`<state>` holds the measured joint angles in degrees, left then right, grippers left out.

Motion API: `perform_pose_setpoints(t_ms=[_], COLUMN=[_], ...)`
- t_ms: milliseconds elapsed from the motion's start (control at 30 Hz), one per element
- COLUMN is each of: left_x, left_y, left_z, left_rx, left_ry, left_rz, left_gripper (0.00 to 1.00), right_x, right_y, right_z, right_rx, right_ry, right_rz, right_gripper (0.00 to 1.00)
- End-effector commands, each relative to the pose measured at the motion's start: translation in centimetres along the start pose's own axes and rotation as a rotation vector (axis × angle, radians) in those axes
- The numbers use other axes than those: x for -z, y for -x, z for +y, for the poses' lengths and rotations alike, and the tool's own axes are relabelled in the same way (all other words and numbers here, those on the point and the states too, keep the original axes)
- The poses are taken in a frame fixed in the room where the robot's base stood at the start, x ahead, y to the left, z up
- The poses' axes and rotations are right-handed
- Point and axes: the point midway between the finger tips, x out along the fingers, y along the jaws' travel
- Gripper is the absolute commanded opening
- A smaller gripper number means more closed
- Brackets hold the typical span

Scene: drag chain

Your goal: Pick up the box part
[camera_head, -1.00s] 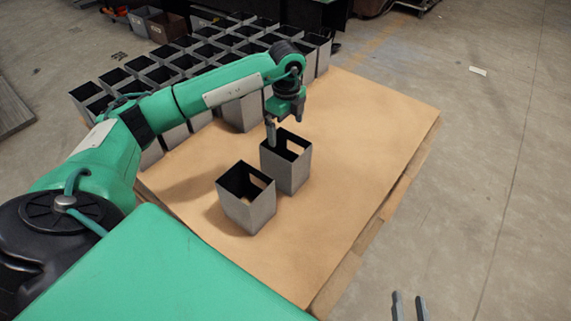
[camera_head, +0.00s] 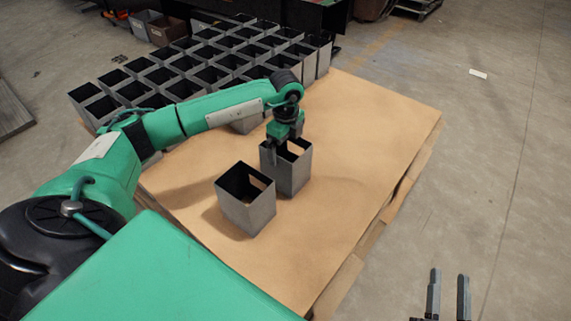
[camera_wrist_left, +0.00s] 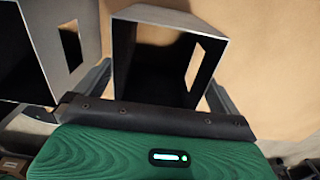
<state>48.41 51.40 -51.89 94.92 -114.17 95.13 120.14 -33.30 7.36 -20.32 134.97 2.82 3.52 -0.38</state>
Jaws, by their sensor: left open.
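The box part (camera_head: 287,176) is a grey, open-topped box with a slot in one wall, standing upright on the tan board. My left gripper (camera_head: 286,146) is at its top, pointing down, with its jaws open. In the left wrist view the same box (camera_wrist_left: 165,18) lies between the two spread fingers of my left gripper (camera_wrist_left: 158,92). I cannot tell whether the fingers touch its walls. A second similar box (camera_head: 246,208) stands just in front and to the left. My right gripper (camera_head: 448,294) is at the bottom right, its two fingers apart and nothing between them.
Many more grey boxes (camera_head: 130,92) stand in close rows at the back left of the board (camera_head: 385,120). The second box also shows in the left wrist view (camera_wrist_left: 42,50), close beside the left finger. The board's right side is clear.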

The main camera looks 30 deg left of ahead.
Motion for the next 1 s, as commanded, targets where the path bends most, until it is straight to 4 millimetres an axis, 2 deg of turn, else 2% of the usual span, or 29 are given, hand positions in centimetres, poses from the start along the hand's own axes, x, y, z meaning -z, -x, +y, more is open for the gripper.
perform_pose_setpoints(t_ms=[767,867,1000], left_x=[-0.01,-0.01,0.00], left_y=[-0.48,-0.48,-0.47], left_z=[-0.01,-0.01,0.00], left_rx=[0.000,0.000,0.000], left_ry=[0.000,0.000,0.000], left_rz=[0.000,0.000,0.000], left_gripper=[1.00,0.84,0.57], right_x=[0.07,0.08,0.08], right_y=[-0.02,-0.02,-0.01], right_z=[-0.01,-0.01,-0.02], right_rx=[0.000,0.000,0.000], right_ry=[0.000,0.000,0.000], right_rz=[-0.003,-0.003,-0.003], right_gripper=[0.36,0.36,0.36])
